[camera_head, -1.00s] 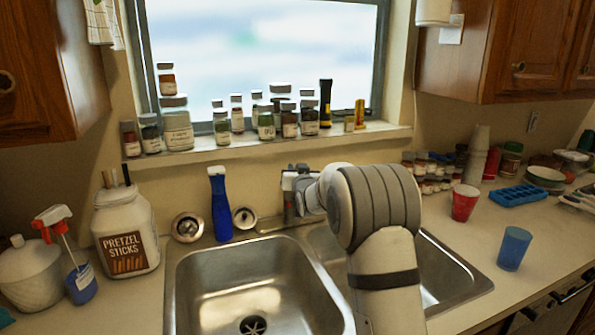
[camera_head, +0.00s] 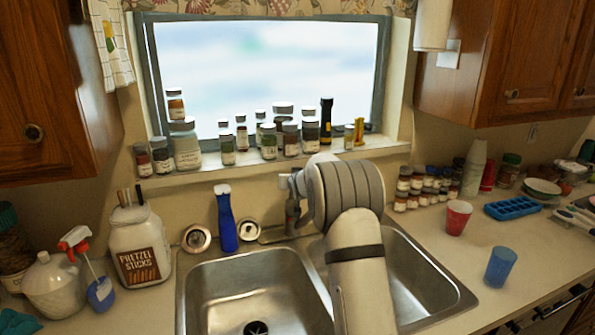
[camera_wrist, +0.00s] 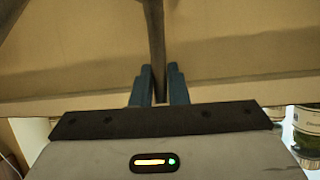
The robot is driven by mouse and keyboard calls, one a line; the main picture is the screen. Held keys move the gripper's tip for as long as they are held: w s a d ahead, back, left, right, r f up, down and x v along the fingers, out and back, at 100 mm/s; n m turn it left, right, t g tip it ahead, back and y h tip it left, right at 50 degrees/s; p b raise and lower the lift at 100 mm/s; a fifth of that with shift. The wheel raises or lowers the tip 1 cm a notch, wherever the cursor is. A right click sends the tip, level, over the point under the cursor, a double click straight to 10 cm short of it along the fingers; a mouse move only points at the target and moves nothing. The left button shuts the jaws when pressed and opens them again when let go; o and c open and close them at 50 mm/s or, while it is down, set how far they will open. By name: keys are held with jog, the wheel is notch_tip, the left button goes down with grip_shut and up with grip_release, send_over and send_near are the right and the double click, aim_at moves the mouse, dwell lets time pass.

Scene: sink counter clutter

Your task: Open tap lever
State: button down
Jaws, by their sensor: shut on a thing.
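The tap (camera_head: 292,216) stands behind the double sink (camera_head: 250,282), between its two basins; my arm covers much of it. My gripper (camera_wrist: 159,76) has blue fingers and is shut on a thin dark bar, the tap lever (camera_wrist: 157,35), which stands between them in the wrist view. In the head view my wrist is at the top of the tap, and the fingers are too small and hidden to make out.
A blue bottle (camera_head: 226,220) stands left of the tap, near a pretzel jar (camera_head: 138,245). Several jars (camera_head: 228,150) line the window sill behind. A red cup (camera_head: 457,217) and a blue cup (camera_head: 500,267) stand on the counter at right.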

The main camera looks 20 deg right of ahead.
jog(key=shift+w+p, duration=0.15)
jog(key=shift+p, duration=0.2)
jog(key=c, duration=1.4)
grip_release()
jog(key=d+b+v, duration=0.1)
jog(key=b+v, duration=0.1)
jog(key=v, duration=0.5)
jog(key=shift+s+a+r+b, duration=0.3)
jog(key=shift+s+a, duration=0.05)
jog(key=shift+a, duration=0.2)
jog(key=shift+s, duration=0.1)
